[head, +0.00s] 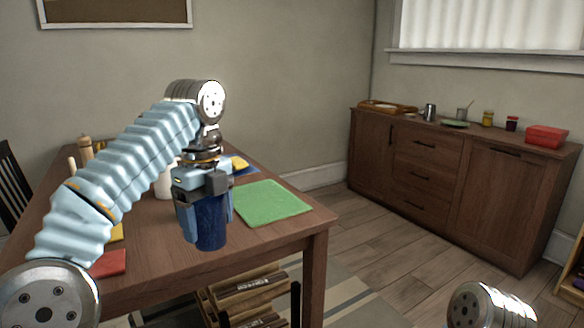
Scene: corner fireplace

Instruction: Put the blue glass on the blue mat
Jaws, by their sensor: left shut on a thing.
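My left gripper (206,206) points down over the wooden table (175,262), with its fingers shut around the dark blue glass (211,229). The glass is upright near the table's front edge; I cannot tell whether its base touches the top. A blue flat patch (250,171) shows just behind the gripper, with a yellow thing (239,164) on it. It may be the blue mat, but the gripper hides part of it. My right gripper is out of view; only a link of that arm shows at the bottom right.
A green mat (272,202) lies right of the glass. A red mat (112,263) and a yellow piece (117,232) lie at the left. A white container (163,184) stands behind my arm. A sideboard (450,180) with dishes and a red box (546,136) stands right.

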